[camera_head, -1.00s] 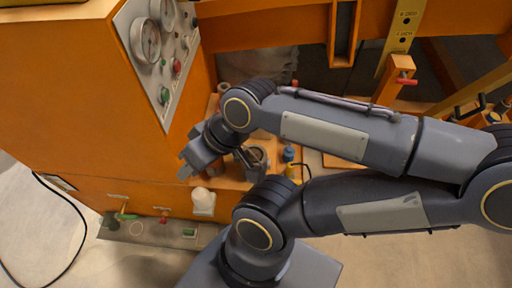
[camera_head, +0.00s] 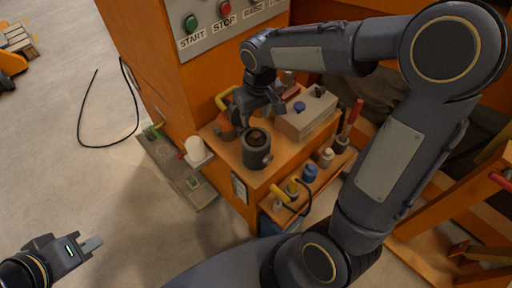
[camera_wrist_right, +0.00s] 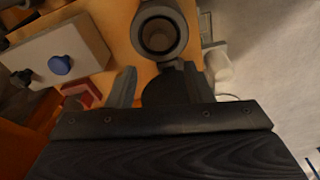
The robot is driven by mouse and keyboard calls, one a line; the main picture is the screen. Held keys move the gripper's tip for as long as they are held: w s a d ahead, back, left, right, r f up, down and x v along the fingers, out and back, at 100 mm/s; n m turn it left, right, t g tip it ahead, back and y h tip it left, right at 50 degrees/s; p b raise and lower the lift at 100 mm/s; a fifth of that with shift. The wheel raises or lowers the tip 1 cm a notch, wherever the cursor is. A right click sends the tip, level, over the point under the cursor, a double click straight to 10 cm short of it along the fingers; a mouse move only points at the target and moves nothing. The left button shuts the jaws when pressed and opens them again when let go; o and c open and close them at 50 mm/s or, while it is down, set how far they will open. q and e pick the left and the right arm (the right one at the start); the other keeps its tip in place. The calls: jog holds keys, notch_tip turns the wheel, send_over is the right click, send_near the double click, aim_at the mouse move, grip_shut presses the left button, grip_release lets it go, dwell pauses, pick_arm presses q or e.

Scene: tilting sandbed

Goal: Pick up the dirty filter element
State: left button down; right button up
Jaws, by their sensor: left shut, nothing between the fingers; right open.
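A dark grey cylindrical housing (camera_head: 256,150) stands upright on the orange ledge of the machine. Its top is open, with a dark round part (camera_head: 257,136) inside that looks like the dirty filter element; how deep it sits is hard to tell. In the right wrist view the housing (camera_wrist_right: 161,12) is at top centre, with a dark ring (camera_wrist_right: 158,36) inside its mouth. My right gripper (camera_head: 262,110) is open and empty, just behind and above the housing; its fingers (camera_wrist_right: 163,82) point toward it. My left gripper (camera_head: 92,244) is shut and empty at lower left, away from the machine.
A light box (camera_head: 306,113) with a blue knob stands right of the housing. A white cylinder (camera_head: 195,149) sits on a side bracket. Small bottles (camera_head: 309,173) and yellow-handled tools (camera_head: 280,194) line a lower shelf.

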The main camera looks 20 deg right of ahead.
aim_at(256, 134)
jog(key=f, duration=0.4)
jog(key=f+b, duration=0.1)
jog(key=f, duration=0.1)
jog(key=shift+s+f, duration=0.25)
jog(key=shift+f, duration=0.15)
jog(key=shift+w+f, duration=0.1)
jog(key=shift+f, duration=0.15)
jog(key=shift+c, duration=0.4)
grip_shut()
